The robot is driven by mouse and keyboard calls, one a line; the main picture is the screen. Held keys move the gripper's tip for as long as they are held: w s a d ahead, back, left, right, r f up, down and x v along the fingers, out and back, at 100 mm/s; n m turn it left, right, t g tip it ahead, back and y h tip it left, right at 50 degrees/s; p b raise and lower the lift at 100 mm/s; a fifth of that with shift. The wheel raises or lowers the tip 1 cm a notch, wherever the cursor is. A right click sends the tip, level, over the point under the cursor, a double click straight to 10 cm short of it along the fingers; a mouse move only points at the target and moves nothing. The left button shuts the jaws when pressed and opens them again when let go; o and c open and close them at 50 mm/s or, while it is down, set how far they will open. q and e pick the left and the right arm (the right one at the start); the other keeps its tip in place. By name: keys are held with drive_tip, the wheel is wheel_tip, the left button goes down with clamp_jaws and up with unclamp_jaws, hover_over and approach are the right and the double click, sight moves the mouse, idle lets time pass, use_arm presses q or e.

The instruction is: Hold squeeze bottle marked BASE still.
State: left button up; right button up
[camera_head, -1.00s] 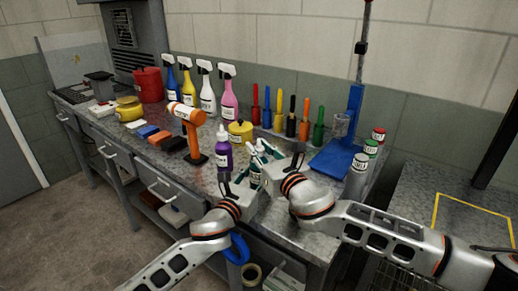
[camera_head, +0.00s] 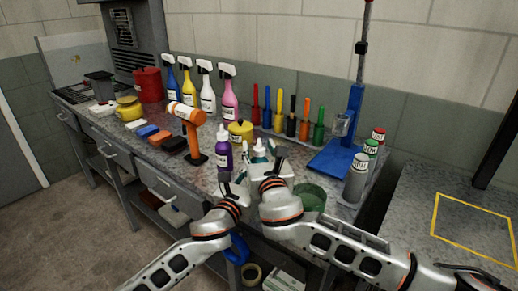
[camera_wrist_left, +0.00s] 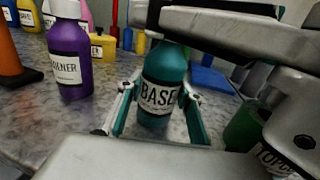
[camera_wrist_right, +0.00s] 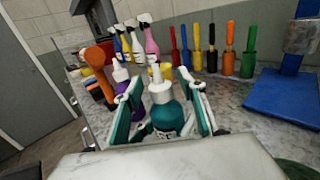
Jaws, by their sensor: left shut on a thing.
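The teal squeeze bottle marked BASE (camera_wrist_left: 162,85) stands upright on the grey worktop, its label facing the left wrist camera. My left gripper (camera_wrist_left: 158,112) is shut on its body; the fingers lie on either side. In the head view the bottle (camera_head: 260,153) shows only in part behind my grippers. My right gripper (camera_wrist_right: 163,95) is open, its fingers on either side of the bottle's upper part, with a gap visible. In the left wrist view the right gripper covers the bottle's cap. The right wrist view shows the white cap and nozzle (camera_wrist_right: 157,80).
A purple bottle (camera_head: 223,155) stands close on the left. A green container (camera_head: 310,196) is close on the right, near the front edge. Spray bottles (camera_head: 207,95), a yellow pot (camera_head: 240,131), coloured-handled tools (camera_head: 291,122), a blue stand (camera_head: 335,160) and labelled cans (camera_head: 356,178) stand around.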

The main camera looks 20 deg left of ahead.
drive_tip(key=v, duration=1.2)
idle(0.4)
use_arm(q)
drive_tip(key=o, duration=1.3)
